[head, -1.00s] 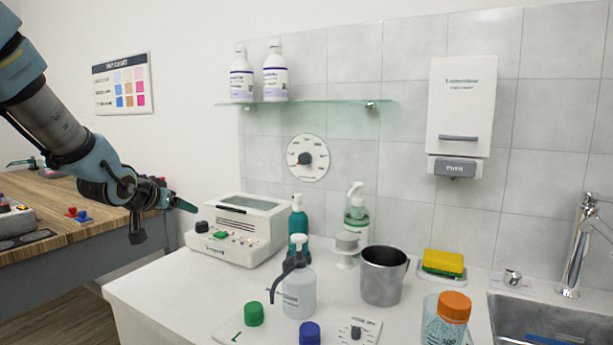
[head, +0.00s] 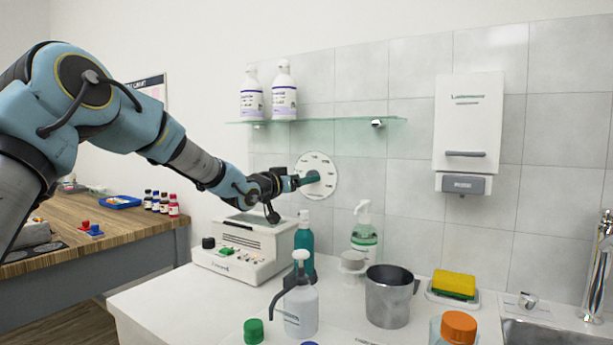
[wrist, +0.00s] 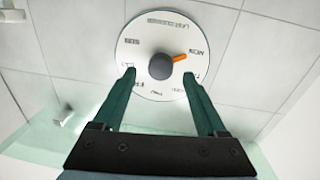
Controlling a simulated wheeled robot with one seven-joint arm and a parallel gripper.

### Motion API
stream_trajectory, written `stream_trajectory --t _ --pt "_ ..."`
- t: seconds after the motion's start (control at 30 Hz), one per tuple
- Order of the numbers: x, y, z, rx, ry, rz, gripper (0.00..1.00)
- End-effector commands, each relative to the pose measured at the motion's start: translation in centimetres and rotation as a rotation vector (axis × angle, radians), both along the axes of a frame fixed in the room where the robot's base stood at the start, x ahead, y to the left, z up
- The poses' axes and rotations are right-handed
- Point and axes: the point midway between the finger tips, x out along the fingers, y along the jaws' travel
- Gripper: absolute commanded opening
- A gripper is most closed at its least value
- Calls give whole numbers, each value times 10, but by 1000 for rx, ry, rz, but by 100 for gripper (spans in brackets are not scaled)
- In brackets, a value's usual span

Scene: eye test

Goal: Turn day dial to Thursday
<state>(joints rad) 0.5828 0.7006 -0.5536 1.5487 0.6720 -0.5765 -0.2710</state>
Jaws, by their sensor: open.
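The day dial (head: 327,190) is a white round disc on the tiled wall below the glass shelf. In the wrist view the dial (wrist: 140,85) shows a dark grey round knob (wrist: 160,66) with an orange pointer (wrist: 179,58). The pointer is aimed toward a label that looks like MON. Other day labels ring the knob, upside down and small; one at the lower middle looks like THU. My gripper (wrist: 159,73) is open, with one green finger on each side of the knob and gaps between. In the head view my gripper (head: 315,178) covers the knob.
The glass shelf (head: 340,121) with two white bottles (head: 284,92) is above. Below are a white device (head: 245,255), a teal pump bottle (head: 304,245), a spray bottle (head: 300,307) and a metal cup (head: 388,300). A white dispenser (head: 468,125) hangs to the right.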

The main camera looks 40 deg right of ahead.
Motion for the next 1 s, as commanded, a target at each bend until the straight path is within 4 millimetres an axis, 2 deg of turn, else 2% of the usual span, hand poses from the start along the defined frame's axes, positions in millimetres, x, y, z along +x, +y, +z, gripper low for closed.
stream_trajectory --t 0.2,0.5,1.0 --pt "4 -18 1 0 0 1 75" --pt "5 -20 0 1 -1 2 75" --pt "4 -20 0 1 -1 2 18"
